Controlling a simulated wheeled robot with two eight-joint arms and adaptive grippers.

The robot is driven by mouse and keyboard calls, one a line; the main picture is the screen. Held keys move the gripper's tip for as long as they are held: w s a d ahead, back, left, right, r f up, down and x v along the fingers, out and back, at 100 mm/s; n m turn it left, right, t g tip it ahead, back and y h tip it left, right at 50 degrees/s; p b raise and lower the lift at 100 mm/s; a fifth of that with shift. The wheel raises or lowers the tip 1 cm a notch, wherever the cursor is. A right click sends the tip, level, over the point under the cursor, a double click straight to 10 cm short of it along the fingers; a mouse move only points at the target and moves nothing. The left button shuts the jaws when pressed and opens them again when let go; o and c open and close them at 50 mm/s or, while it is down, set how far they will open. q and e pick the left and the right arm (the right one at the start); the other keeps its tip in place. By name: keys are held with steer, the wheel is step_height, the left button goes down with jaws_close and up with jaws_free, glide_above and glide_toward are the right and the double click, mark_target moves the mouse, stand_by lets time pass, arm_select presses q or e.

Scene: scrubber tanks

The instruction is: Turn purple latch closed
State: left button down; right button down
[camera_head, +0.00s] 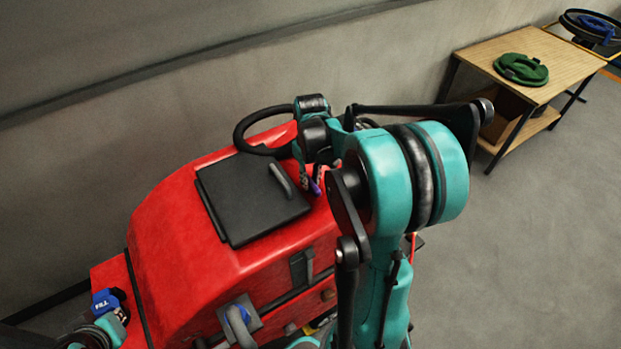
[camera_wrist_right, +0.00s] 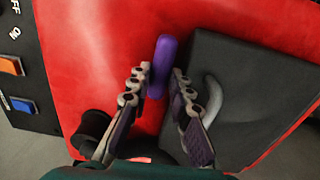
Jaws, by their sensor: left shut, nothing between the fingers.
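The purple latch (camera_wrist_right: 161,66) stands out on the red tank beside the black lid. In the head view only a bit of purple shows by my right gripper (camera_head: 313,183), and my right arm hides much of that spot. In the right wrist view the two fingers of my right gripper (camera_wrist_right: 160,72) lie on either side of the latch's near end. The fingertips are very close to it, and I cannot tell whether both press on it. My left gripper (camera_head: 116,318) is shut and empty at the bottom left, partly cut off, near the blue FILL cap (camera_head: 104,299).
The black lid (camera_head: 245,205) with a grey handle (camera_head: 282,181) lies beside the latch. A black hose (camera_head: 247,128) loops behind it. Orange and blue switches (camera_wrist_right: 14,65) sit on a side panel.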

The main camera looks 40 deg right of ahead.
steer(key=shift+m, duration=0.3)
steer(key=m, duration=0.1)
steer(key=m+b, duration=0.1)
steer(key=m, duration=0.1)
steer(key=shift+a+m, duration=0.2)
steer(key=shift+m, duration=0.1)
steer(key=m, duration=0.2)
steer(key=m+b, duration=0.1)
steer(key=m, duration=0.1)
steer(key=shift+w+a+m, duration=0.2)
steer(key=shift+m, duration=0.1)
steer(key=m, duration=0.4)
steer(key=shift+w+a+b, duration=0.1)
steer(key=shift+w+b, duration=0.15)
steer(key=shift+b, duration=0.05)
steer(key=m, duration=0.5)
steer(key=shift+w+b, duration=0.2)
steer(key=shift+b, duration=0.1)
steer(key=c, duration=1.4)
jaws_free()
steer(key=shift+o, duration=0.2)
